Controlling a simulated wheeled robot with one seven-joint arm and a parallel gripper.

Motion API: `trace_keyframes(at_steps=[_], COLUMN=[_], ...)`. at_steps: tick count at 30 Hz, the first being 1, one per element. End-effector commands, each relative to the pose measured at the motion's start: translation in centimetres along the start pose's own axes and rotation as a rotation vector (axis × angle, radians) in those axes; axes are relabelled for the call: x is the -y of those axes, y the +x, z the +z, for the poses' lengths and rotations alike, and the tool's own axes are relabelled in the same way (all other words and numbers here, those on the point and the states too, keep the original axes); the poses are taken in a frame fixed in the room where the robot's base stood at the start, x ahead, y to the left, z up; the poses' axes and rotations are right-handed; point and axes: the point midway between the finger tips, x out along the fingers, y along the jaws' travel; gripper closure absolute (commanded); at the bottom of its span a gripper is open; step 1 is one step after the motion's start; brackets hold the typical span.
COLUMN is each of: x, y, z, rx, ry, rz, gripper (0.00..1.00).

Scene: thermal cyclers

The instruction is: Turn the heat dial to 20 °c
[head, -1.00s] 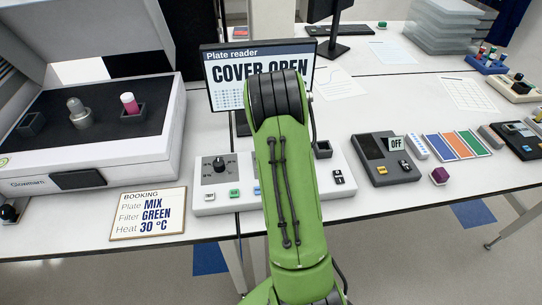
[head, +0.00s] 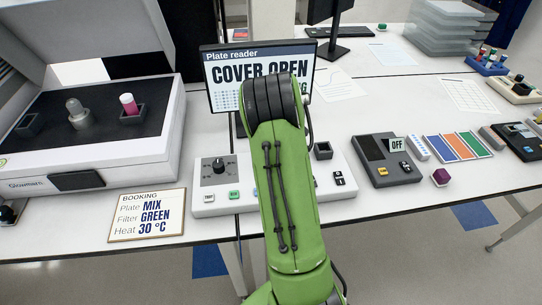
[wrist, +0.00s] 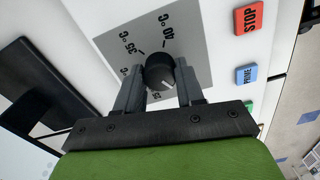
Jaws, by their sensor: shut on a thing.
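The heat dial (wrist: 160,72) is a round black knob on a grey scale plate (wrist: 193,48) in the wrist view. My gripper (wrist: 160,84) is shut on it, with one finger on each side. The scale shows 40 °C at upper right and 35 °C at upper left; other marks are cut off or covered by the fingers. A pale line on the knob points down toward the gripper; the exact value cannot be read. In the head view my arm hides this dial and my gripper. A booking card (head: 147,214) reads MIX, GREEN and 30 °C.
In the head view, another dial (head: 219,165) is on the white console's left. The plate reader screen (head: 258,75) reads COVER OPEN.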

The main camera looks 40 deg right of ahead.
Motion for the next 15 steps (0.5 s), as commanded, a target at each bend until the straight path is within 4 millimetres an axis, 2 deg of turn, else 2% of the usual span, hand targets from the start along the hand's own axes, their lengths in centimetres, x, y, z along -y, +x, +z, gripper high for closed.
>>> trace_keyframes(at_steps=[3, 4, 8, 15], x=[-0.11, -0.11, -0.08, -0.03], y=[-0.14, -0.14, -0.1, -0.05], z=[-0.06, -0.06, -0.04, -0.01], rx=[-0.001, -0.001, -0.001, 0.0], ry=[-0.002, -0.002, -0.001, 0.0], rz=[0.005, 0.005, 0.003, 0.001], gripper=[0.93, 0.58, 0.38, 0.37])
